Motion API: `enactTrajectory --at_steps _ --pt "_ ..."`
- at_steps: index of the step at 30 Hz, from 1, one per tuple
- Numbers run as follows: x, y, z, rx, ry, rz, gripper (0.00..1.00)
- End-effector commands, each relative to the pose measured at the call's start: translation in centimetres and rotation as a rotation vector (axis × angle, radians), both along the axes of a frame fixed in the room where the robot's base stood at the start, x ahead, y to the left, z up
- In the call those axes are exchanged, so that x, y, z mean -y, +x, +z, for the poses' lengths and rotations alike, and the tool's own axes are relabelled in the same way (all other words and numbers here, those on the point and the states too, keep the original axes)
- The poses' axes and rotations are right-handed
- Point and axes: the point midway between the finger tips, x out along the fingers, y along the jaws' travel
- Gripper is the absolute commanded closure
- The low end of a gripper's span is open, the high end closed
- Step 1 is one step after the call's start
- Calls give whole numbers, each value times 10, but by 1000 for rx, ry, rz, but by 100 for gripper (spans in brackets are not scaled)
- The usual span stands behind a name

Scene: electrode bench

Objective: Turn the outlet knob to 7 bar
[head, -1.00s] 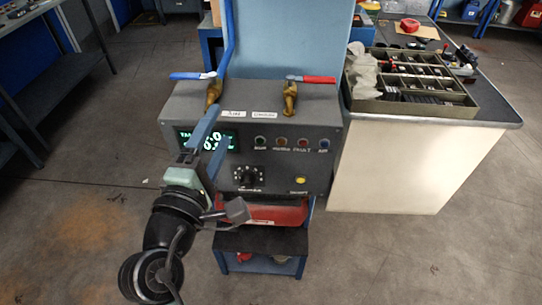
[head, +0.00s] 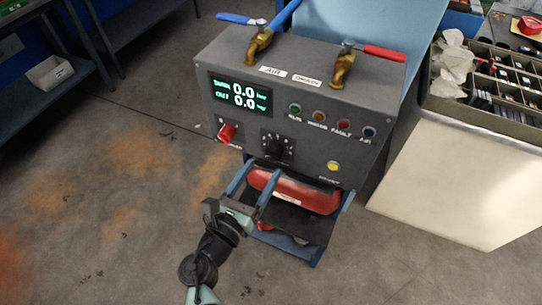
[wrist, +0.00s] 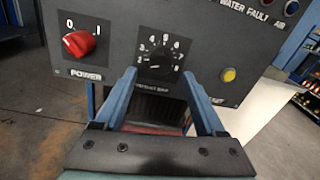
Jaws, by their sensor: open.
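The black outlet knob (head: 277,147) is on the front of the grey control box (head: 215,65), right of the red power knob (head: 227,132). In the wrist view, the black knob (wrist: 163,58) has a numbered scale around it; its exact setting is hard to read. My gripper (head: 257,175) is open and empty, just below and in front of the black knob. In the wrist view my fingertips (wrist: 159,75) stand apart below the knob's two sides, apparently not touching it.
A blue-handled valve (head: 258,42) and a red-handled valve (head: 343,65) stand on the box top. A yellow button (head: 333,166) is right of the knob, with several lamps above. A red tank (head: 300,192) is below. A bench (head: 450,170) stands at right.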

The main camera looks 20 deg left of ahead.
Motion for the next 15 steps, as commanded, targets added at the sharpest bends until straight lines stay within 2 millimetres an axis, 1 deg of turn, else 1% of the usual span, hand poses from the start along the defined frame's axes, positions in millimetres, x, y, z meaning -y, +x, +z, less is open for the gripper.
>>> enactTrajectory --at_steps 1,6,10,15 --pt "1 11 0 3 1 -3 28" --pt "3 37 0 1 1 -2 28" --pt "3 48 0 1 1 -1 28" --pt "4 52 0 0 1 0 28"
